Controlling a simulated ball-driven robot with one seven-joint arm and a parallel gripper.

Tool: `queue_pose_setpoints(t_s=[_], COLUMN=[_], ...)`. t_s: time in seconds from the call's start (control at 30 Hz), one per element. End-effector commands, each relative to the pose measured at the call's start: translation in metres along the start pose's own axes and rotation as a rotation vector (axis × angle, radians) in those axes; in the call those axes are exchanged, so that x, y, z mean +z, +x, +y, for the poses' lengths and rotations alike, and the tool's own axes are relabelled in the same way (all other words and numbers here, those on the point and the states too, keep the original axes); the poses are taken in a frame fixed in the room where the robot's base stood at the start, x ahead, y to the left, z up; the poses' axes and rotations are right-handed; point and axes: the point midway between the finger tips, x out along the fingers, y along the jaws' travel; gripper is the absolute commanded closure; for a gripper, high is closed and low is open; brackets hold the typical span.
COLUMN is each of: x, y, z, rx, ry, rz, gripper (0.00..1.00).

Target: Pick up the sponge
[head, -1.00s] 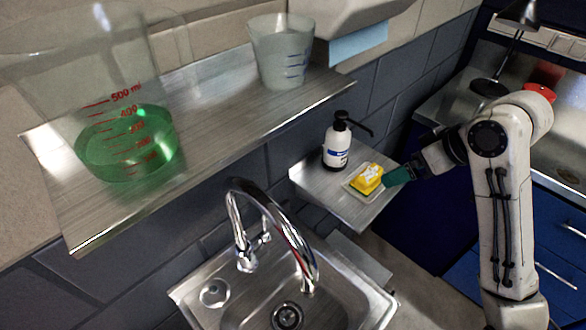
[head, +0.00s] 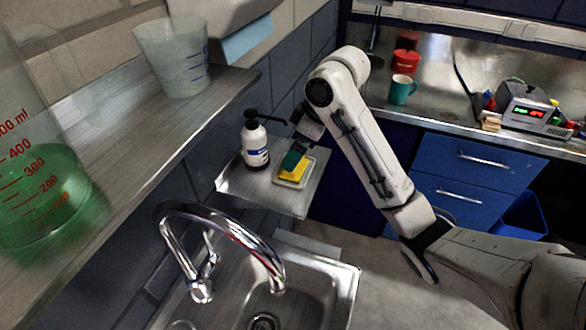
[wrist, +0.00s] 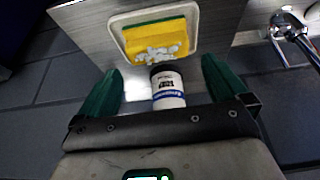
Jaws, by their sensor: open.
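The sponge (head: 291,171) is yellow with a thin green side and lies in a pale shallow dish (head: 301,181) on a small metal shelf. In the wrist view the sponge (wrist: 157,40) sits just beyond my fingertips, with small white bits along its near edge. My gripper (head: 294,160) has green fingers and is over the sponge in the head view, hiding part of it. In the wrist view my gripper (wrist: 161,68) is wide open, with nothing held. Whether a finger touches the sponge cannot be told.
A white pump bottle (head: 256,146) stands left of the dish; its body (wrist: 167,91) shows between my fingers in the wrist view. A sink with a curved faucet (head: 226,228) is in front. A shelf with beakers (head: 176,62) overhangs at left.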

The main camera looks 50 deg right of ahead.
Motion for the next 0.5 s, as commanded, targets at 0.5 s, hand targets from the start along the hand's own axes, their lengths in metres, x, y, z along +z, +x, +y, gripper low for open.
queue_pose_setpoints(t_s=[0.5], x=[0.002], y=[0.04], z=[0.001], rx=[-0.001], ry=[-0.001], rz=[0.0], gripper=[0.0])
